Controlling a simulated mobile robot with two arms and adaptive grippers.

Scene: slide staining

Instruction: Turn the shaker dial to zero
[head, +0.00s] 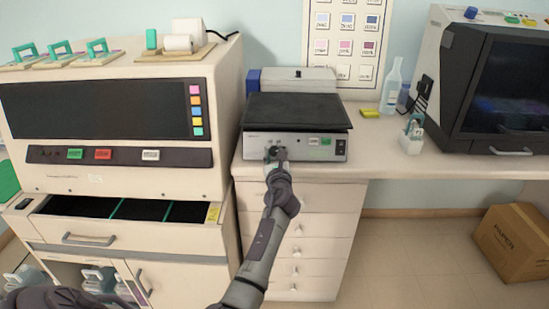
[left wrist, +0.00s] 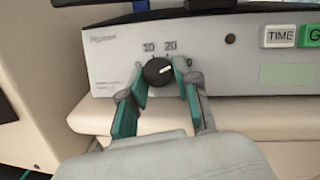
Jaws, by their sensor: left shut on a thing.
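The shaker (head: 297,133) stands on the white counter with a dark flat platform on top. Its dial (left wrist: 158,72) is a round black knob low on the grey front panel. The dial's white pointer mark faces right and slightly up. Labels 10 and 20 show above the dial; another label at right is partly hidden by a finger. My left gripper (head: 277,153) reaches the panel's front left. In the left wrist view its teal-padded fingers (left wrist: 159,75) are on either side of the dial, shut on it. My right gripper is not in view.
TIME (left wrist: 280,36) and green buttons sit right of the dial. A large staining machine (head: 110,120) with an open drawer (head: 120,230) stands at left. A bottle (head: 391,88) and a dark-fronted cabinet (head: 500,85) are at right. Counter right of the shaker is partly clear.

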